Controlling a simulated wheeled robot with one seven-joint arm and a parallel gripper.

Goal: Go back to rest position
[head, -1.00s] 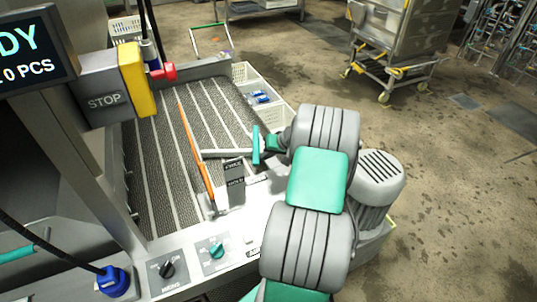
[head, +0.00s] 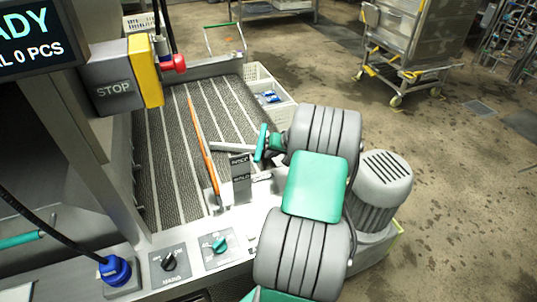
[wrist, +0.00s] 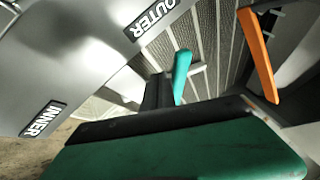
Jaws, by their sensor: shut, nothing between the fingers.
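My gripper (wrist: 160,92) is shut and empty. In the wrist view its green body fills the bottom and its dark fingers point up toward a turquoise grip. In the head view my gripper's green end (head: 274,143) is just right of that turquoise grip (head: 261,142), which sits at the end of a grey bar over the conveyor's near right corner. The fingertips are hardly visible there, and I cannot tell whether they touch the grip. The grip also shows in the wrist view (wrist: 181,75).
A ribbed conveyor (head: 165,160) with an orange rail (head: 203,150) lies left of my gripper. A white crate (head: 272,105) with blue packs is behind. A wheeled cart (head: 405,45) stands back right; floor on the right is clear.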

